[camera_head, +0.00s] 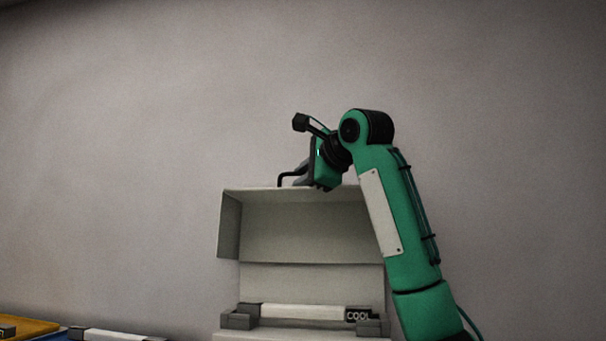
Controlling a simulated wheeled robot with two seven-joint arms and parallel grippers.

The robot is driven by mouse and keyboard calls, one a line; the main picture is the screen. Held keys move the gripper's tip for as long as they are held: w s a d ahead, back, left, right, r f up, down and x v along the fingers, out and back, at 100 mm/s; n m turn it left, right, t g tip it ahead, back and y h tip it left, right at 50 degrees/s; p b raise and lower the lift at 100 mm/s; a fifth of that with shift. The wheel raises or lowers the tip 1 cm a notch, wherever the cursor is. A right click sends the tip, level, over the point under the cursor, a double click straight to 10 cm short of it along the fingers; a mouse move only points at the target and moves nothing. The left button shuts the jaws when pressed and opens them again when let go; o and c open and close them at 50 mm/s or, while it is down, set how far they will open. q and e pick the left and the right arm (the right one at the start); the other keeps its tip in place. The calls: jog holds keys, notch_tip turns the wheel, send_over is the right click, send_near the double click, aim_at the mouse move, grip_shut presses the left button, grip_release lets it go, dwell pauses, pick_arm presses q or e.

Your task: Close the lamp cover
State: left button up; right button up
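The lamp cover (302,232) is a pale grey, box-like lid standing raised and open in the middle of the head view. Below it, a white lamp tube (302,312) marked "COOL" sits between two dark grey end holders. My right arm comes up from the lower right. My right gripper (290,180) is at the cover's top edge, with a thin dark finger at or just above that edge. Whether it touches the cover is unclear, and the gap between its fingers cannot be made out. My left gripper is out of view.
At the lower left are another white tube with a grey end (105,335) and a yellow item (25,327), both cut off by the frame. A plain grey wall (130,150) stands behind. The space left of the cover is clear.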

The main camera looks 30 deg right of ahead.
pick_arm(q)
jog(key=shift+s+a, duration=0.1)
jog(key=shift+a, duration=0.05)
pick_arm(e)
grip_shut()
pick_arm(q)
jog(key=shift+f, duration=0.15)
